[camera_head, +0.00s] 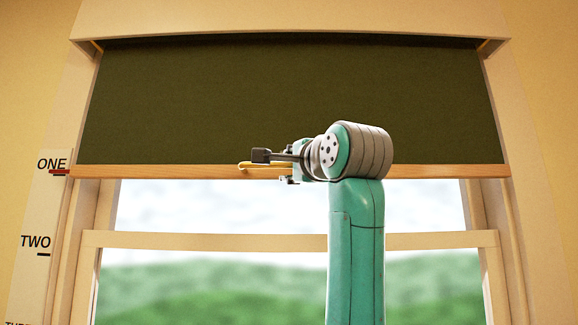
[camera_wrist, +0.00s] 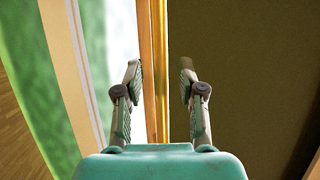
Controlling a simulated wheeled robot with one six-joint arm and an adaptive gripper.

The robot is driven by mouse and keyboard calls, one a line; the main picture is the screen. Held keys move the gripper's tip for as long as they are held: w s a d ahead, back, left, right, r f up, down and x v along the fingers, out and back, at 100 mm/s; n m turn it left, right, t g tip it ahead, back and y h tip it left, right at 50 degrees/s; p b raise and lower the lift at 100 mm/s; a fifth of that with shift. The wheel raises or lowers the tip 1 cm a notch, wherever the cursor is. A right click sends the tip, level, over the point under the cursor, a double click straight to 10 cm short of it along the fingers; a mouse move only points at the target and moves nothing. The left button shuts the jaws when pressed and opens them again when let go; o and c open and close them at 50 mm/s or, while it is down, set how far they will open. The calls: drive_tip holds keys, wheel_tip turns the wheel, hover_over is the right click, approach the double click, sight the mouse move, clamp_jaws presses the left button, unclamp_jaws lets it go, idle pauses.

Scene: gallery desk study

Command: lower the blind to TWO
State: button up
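The dark olive blind (camera_head: 240,100) covers the upper part of the window. Its wooden bottom bar (camera_head: 160,171) is level with the ONE mark (camera_head: 52,164) on the scale, where a red pointer (camera_head: 60,171) sits. The TWO mark (camera_head: 36,242) is lower on the same scale. A yellow metal pull (camera_head: 250,166) is on the bar, near the middle. My gripper (camera_head: 290,166) is at the bar beside the pull, partly hidden by my wrist. In the wrist view my gripper (camera_wrist: 160,73) is open, with the bar (camera_wrist: 147,70) and the pull (camera_wrist: 160,70) between its fingers.
The window frame (camera_head: 180,241) has a cross rail below the blind, near the TWO level. Glass with a blurred green landscape lies behind it. Side jambs (camera_head: 83,215) border the opening. The space just below the bar is clear on both sides of my arm.

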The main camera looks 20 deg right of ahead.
clamp_jaws()
idle(0.3)
wheel_tip(320, 180, down, 20)
idle(0.5)
unclamp_jaws()
idle(0.3)
